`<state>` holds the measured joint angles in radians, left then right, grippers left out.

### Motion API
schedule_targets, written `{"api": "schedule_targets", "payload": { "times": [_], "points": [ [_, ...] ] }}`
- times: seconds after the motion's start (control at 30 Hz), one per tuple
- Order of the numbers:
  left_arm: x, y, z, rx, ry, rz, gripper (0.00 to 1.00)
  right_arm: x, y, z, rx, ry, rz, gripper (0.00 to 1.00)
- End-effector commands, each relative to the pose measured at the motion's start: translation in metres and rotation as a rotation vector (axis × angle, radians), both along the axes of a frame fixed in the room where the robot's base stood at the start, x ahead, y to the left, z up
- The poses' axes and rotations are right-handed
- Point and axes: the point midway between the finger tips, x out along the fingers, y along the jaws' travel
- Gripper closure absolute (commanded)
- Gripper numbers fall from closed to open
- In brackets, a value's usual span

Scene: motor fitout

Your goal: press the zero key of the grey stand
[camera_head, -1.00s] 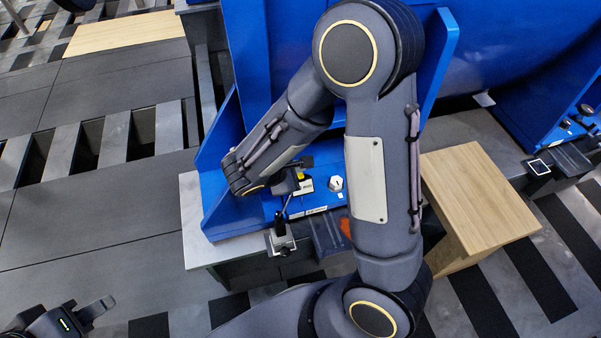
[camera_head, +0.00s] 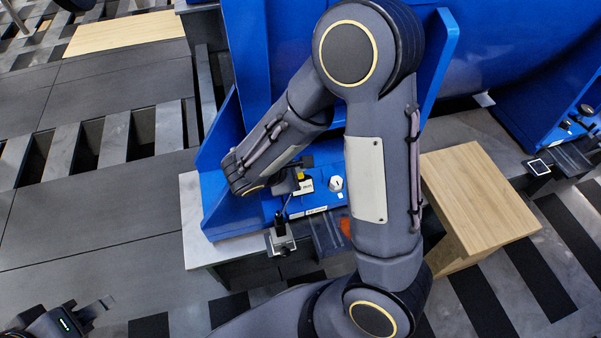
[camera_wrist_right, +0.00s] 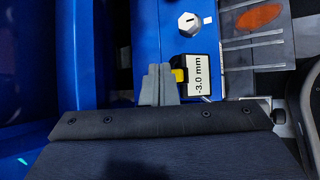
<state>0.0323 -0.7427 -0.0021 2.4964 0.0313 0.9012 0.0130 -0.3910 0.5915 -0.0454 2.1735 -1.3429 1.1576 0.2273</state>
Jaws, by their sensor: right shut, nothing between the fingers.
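The grey stand (camera_head: 283,244) is at the front edge of the blue machine in the head view, with a thin rod rising from it. A small gauge with a white display (camera_head: 304,187) sits above; the display (camera_wrist_right: 198,76) reads -3.0 mm in the right wrist view. The yellow key (camera_wrist_right: 178,75) is at the display's left edge, partly hidden by my right gripper (camera_wrist_right: 158,72). That gripper is shut and empty, its tips right beside the key; I cannot tell whether they touch. My left gripper (camera_head: 92,310) is at the lower left, away from the stand; its jaw opening is unclear.
A wooden-topped block (camera_head: 478,200) stands at right.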

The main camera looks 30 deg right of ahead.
Motion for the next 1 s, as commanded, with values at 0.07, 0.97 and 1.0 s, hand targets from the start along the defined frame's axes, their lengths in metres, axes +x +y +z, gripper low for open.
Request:
{"api": "schedule_targets", "payload": {
  "times": [0.07,0.97,1.0],
  "points": [
    [0.0,0.0,0.0,0.0,0.0,0.0,0.64,0.0,0.0,0.0,0.0,0.0,0.0,1.0],
    [0.0,0.0,-0.012,0.0,0.0,0.0,0.64,0.0,0.0,-0.011,0.0,0.0,0.0,1.0],
    [0.0,0.0,-0.013,0.0,0.0,0.0,0.64,0.0,0.0,-0.011,0.0,0.0,0.0,1.0]
  ]
}}
